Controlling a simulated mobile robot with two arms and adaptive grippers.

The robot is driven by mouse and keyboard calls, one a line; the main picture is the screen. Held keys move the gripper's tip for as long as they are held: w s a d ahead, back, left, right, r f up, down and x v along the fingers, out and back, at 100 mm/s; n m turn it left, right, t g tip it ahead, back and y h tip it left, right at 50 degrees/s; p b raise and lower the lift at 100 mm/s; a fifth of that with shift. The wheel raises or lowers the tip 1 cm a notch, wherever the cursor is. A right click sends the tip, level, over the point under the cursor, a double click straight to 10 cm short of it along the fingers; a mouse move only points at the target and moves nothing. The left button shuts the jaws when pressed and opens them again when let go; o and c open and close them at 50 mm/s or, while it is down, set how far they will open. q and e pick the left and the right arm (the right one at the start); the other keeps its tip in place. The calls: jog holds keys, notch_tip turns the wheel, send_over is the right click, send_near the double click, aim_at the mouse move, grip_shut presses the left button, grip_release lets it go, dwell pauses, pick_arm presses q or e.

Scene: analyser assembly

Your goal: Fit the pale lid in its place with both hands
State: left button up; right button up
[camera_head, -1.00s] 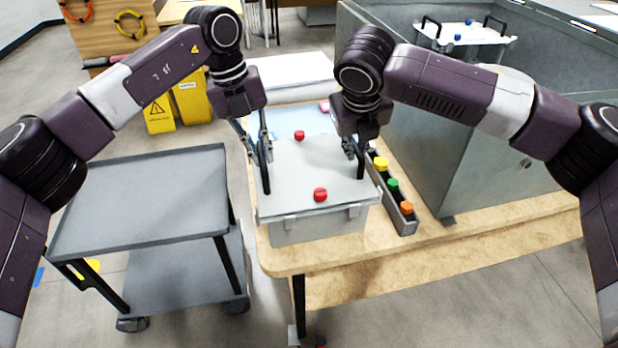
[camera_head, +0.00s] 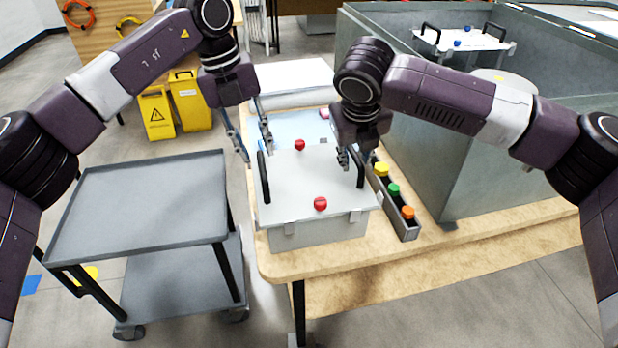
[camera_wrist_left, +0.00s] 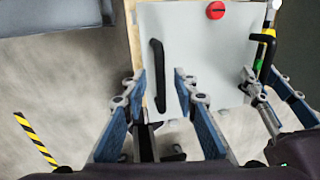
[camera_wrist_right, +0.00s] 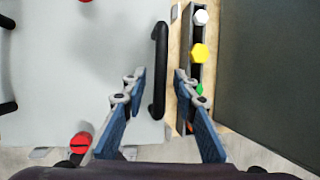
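The pale lid (camera_head: 288,184) lies flat on top of the grey box (camera_head: 318,232) on the table. It has two red knobs (camera_head: 320,204) and a black handle along each side. My left gripper (camera_head: 257,155) is open and empty, above and apart from the left handle (camera_head: 264,178); in the left wrist view that handle (camera_wrist_left: 157,76) shows between the fingertips. My right gripper (camera_head: 357,163) is open at the right handle (camera_head: 361,170). In the right wrist view that handle (camera_wrist_right: 159,70) lies between its parted fingers, with gaps on both sides. The lid's underside is hidden.
A narrow rack (camera_head: 408,229) with coloured caps stands close to the box's right side. An empty grey cart (camera_head: 140,210) stands left. The front table edge is clear.

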jog(key=shift+r, duration=0.15)
pick_arm(q)
notch_tip(320, 180, up, 8)
jog(key=a, duration=0.1)
jog(key=shift+s+a+f, duration=0.15)
jog(key=shift+a, duration=0.1)
pick_arm(e)
jog(key=v, duration=1.2)
